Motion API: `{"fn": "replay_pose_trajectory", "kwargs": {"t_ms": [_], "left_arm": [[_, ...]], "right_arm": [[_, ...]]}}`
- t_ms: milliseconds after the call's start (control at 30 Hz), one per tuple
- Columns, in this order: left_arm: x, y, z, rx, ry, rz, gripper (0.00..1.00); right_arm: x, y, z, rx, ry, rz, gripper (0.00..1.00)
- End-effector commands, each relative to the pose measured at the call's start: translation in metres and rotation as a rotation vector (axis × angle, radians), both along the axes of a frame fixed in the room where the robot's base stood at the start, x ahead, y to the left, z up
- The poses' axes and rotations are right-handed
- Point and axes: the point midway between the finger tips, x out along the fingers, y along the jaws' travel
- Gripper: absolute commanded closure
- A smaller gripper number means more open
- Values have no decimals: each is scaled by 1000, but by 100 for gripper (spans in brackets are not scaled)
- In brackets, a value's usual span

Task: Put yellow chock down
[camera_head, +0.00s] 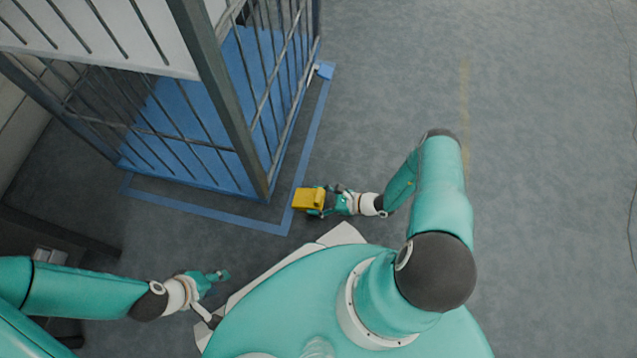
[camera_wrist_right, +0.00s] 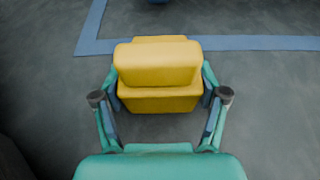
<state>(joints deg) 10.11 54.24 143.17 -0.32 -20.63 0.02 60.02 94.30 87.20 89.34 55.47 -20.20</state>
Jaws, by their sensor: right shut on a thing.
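The yellow chock (camera_head: 307,199) is held in my right gripper (camera_head: 325,202), close to the front corner of the barred cage. In the right wrist view the chock (camera_wrist_right: 158,75) sits between the two fingers of the right gripper (camera_wrist_right: 160,92), which touch its sides. I cannot tell for sure how high it is above the floor. My left gripper (camera_head: 220,277) is at the lower left, away from the chock and near my base. Its fingers are small and I cannot tell whether they are open.
A barred cage (camera_head: 232,95) with a blue floor stands at the upper left. A blue tape line (camera_head: 215,216) runs around it on the grey floor. The floor on the right is clear.

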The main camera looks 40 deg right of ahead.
Motion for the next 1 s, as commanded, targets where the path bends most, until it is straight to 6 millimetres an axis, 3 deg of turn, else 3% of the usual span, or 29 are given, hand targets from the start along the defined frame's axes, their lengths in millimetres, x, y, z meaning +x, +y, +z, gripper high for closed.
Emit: {"fn": "replay_pose_trajectory", "kwargs": {"t_ms": [67,100,200,667,1000], "left_arm": [[0,0,-4,0,0,0,60],[0,0,-2,0,0,0,60],[0,0,-2,0,0,0,60],[0,0,2,0,0,0,60],[0,0,20,0,0,0,60]], "right_arm": [[0,0,-3,1,-2,0,80],[0,0,-2,0,0,0,21],[0,0,-2,0,0,0,4],[-1,-1,3,0,0,-1,3],[-41,-36,26,-2,1,-5,3]]}}
